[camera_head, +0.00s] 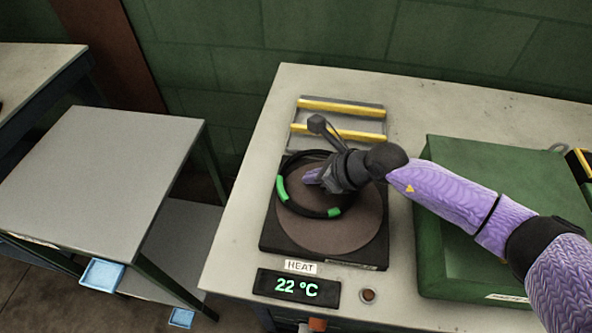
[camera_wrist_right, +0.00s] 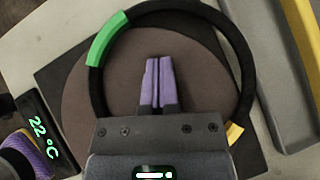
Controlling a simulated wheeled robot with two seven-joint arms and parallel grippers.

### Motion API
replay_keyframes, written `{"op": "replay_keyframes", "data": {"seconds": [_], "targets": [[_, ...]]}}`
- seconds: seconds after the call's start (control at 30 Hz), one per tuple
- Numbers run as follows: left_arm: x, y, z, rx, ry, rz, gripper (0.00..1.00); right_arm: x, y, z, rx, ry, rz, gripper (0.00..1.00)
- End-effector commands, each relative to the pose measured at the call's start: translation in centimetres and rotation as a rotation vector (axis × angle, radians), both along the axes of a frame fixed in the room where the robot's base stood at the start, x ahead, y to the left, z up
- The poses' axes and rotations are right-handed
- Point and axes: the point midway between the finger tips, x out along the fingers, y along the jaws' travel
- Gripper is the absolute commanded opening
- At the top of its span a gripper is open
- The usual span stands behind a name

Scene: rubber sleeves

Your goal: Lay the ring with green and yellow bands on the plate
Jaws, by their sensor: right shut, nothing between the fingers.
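The black ring (camera_head: 302,212) has green bands, and a yellow band shows in the right wrist view (camera_wrist_right: 235,132). It appears to lie over the round brown plate (camera_head: 350,234), off-centre, reaching past the plate's edge at the upper left in the head view. The plate also shows in the right wrist view (camera_wrist_right: 76,112). My right gripper (camera_head: 311,177) is shut and empty. Its purple fingertips (camera_wrist_right: 158,62) point down inside the ring's outline, apart from its rim. The gripper and wrist hide part of the ring. My left gripper is not in view.
The plate sits on a dark square heater with a 22 °C display (camera_head: 297,288). A grey tray with yellow bars (camera_head: 342,105) lies farther back. A green box (camera_head: 440,255) stands at the right. The grey side table (camera_head: 95,170) is clear.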

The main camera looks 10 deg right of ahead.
Motion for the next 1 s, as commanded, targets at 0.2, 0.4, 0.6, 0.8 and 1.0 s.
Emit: {"op": "replay_keyframes", "data": {"seconds": [0.2, 0.4, 0.6, 0.8, 1.0], "targets": [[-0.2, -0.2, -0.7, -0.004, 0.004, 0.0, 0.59, 1.9, 2.6, 0.0, 0.001, 0.0, 0.001, 0.0], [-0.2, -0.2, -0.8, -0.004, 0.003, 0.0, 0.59, 2.3, 3.2, 0.1, 0.0, 0.0, 0.0, 0.0], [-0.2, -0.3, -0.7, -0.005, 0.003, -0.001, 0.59, 2.3, 3.1, 0.1, 0.0, 0.001, -0.001, 0.0], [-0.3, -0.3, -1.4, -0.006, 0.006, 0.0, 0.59, 3.2, 4.3, -0.1, 0.001, 0.001, 0.0, 0.0], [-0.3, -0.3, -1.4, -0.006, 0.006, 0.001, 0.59, 3.5, 4.7, 0.1, 0.0, 0.001, -0.001, 0.0]]}}
